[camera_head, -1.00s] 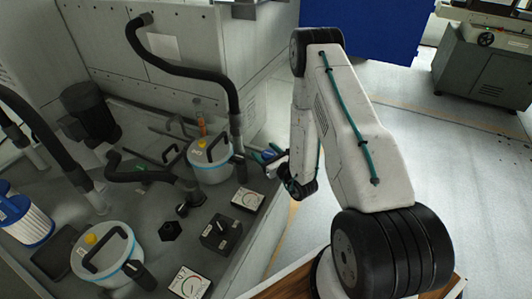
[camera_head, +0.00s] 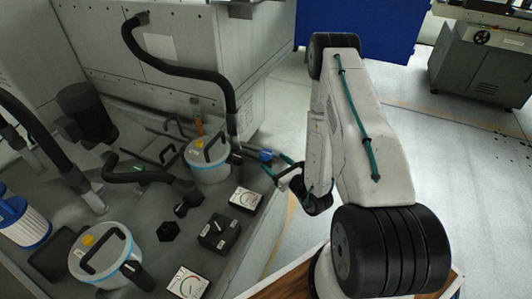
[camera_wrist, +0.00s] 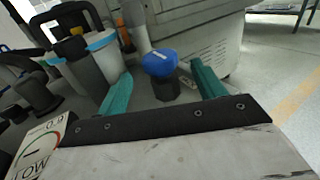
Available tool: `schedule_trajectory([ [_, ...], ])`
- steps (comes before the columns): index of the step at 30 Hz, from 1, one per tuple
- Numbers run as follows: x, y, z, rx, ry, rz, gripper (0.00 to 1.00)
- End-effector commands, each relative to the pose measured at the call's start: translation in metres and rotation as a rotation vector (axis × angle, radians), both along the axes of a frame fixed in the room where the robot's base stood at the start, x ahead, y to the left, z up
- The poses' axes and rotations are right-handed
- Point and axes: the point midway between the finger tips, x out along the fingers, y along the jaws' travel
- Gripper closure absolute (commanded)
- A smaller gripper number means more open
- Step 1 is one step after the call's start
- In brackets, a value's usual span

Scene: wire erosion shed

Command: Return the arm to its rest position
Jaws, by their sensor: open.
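My gripper (camera_head: 277,171) is at the end of my white arm, which is bent over beside the right edge of the machine deck. In the wrist view my gripper (camera_wrist: 165,88) shows two teal fingers spread wide, with nothing between them. A blue-topped knob (camera_wrist: 160,65) on a dark base stands beyond the fingertips; in the head view the blue knob (camera_head: 266,156) is just past the gripper, at the deck's edge. I cannot tell the exact gap between them.
Two white canisters with blue rims (camera_head: 208,160) (camera_head: 104,254), white dial boxes (camera_head: 246,199), a black switch box (camera_head: 219,233) and black hoses crowd the deck. A blue-and-white filter (camera_head: 22,222) stands far left. Open floor (camera_head: 455,150) lies to the right.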

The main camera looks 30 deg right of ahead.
Motion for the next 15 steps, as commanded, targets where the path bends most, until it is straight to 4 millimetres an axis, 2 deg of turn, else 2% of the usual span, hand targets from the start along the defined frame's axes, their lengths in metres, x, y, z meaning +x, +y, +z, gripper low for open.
schedule_trajectory([
  [8, 0.003, 0.003, 0.005, 0.000, -0.008, 0.015, 0.31],
  [11, 0.012, 0.013, 0.025, -0.002, -0.037, 0.078, 0.31],
  [14, 0.025, 0.034, 0.062, -0.009, -0.086, 0.196, 0.31],
  [15, 0.030, 0.045, 0.080, -0.014, -0.109, 0.256, 0.31],
])
